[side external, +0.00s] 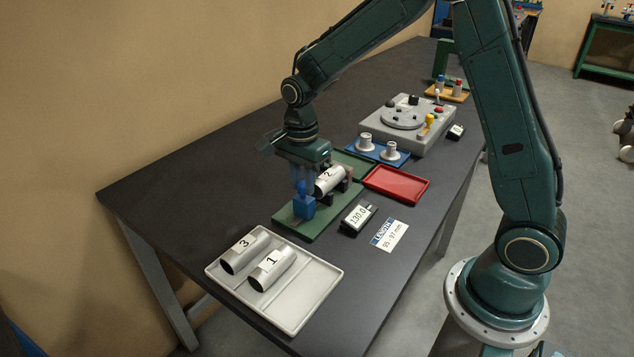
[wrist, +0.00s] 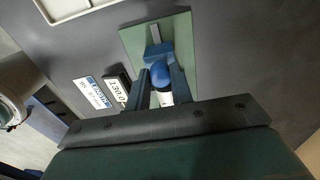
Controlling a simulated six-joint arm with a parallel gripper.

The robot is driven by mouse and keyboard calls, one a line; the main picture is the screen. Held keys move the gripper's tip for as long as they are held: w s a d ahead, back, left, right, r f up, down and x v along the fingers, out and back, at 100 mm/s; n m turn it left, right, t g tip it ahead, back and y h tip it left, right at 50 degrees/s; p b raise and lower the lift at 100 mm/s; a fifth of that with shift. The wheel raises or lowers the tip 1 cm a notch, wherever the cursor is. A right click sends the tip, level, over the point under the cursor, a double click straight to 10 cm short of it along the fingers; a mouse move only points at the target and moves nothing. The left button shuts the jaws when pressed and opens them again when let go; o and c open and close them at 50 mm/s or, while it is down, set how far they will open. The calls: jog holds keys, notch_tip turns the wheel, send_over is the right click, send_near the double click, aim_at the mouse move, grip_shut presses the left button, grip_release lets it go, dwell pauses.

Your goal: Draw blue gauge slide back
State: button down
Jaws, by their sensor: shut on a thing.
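The blue gauge slide (side external: 304,206) stands on the green gauge base (side external: 326,222), towards the end near the white tray. My gripper (side external: 303,188) is shut on the slide's rounded blue knob; the knob also shows between the fingers in the wrist view (wrist: 160,74). A metal cylinder marked 2 (side external: 328,180) lies on the gauge behind the slide, partly hidden by my gripper. I cannot tell whether the slide touches it. The gauge display (side external: 357,217) reads 130.0.
A white tray (side external: 318,292) holds cylinders marked 3 (side external: 245,252) and 1 (side external: 272,268). A label card (side external: 389,235) reads 95 - 97 mm. A red tray (side external: 397,184), a green tray, a blue plate with two fittings (side external: 378,150) and a grey machine stand farther back.

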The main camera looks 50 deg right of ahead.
jog(key=c, duration=1.2)
grip_release()
jog(key=shift+a, duration=0.2)
jog(key=shift+c, duration=0.2)
jog(key=shift+r, duration=0.15)
notch_tip(320, 180, up, 14)
jog(key=shift+f, duration=0.2)
jog(key=s+r+n+t, duration=0.3)
jog(key=s+n+t, duration=0.2)
jog(key=s+n, duration=1.3)
jog(key=s, duration=0.6)
jog(key=shift+a+t, duration=0.2)
jog(key=shift+t, duration=0.1)
